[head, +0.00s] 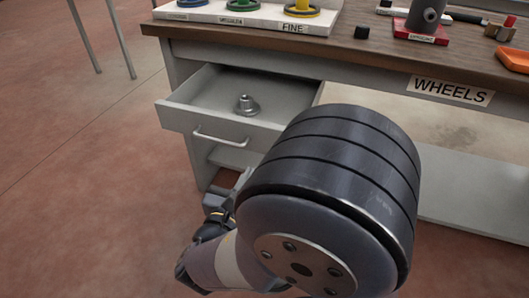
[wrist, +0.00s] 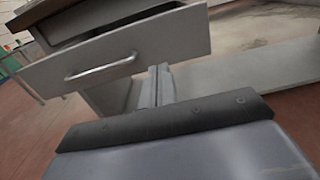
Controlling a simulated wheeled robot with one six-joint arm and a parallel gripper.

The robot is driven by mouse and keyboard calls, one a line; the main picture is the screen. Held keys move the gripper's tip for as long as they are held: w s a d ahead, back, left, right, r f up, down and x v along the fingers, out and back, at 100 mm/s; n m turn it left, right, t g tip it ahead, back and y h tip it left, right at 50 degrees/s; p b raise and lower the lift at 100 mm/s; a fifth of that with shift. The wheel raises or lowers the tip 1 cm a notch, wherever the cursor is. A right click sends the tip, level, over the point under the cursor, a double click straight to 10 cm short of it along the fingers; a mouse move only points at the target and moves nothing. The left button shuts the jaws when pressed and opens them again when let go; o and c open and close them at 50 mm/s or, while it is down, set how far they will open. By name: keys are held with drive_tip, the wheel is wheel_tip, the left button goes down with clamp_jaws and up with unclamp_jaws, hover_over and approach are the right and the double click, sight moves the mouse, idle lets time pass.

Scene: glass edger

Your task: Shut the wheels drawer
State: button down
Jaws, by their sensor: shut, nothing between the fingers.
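The wheels drawer (head: 222,130) is a pale grey drawer pulled out from under the workbench. It has a light bar handle (head: 221,137) on its front. A small grey metal part (head: 247,105) stands inside it. In the wrist view the drawer front (wrist: 165,42) fills the upper part, with its handle (wrist: 101,68) to the left. My gripper (wrist: 161,70) is shut and empty, with its fingertips at the lower edge of the drawer front in that view; I cannot tell whether they touch.
The wooden bench top (head: 345,52) carries a white rack (head: 245,17) with coloured rings, a red-based part (head: 420,32) and an orange tray (head: 514,59). A WHEELS label (head: 450,90) is on the bench's front edge.

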sight(267, 142)
drive_tip(key=b+x, duration=0.2)
drive_tip(key=x, duration=0.7)
drive_tip(key=shift+w, duration=0.2)
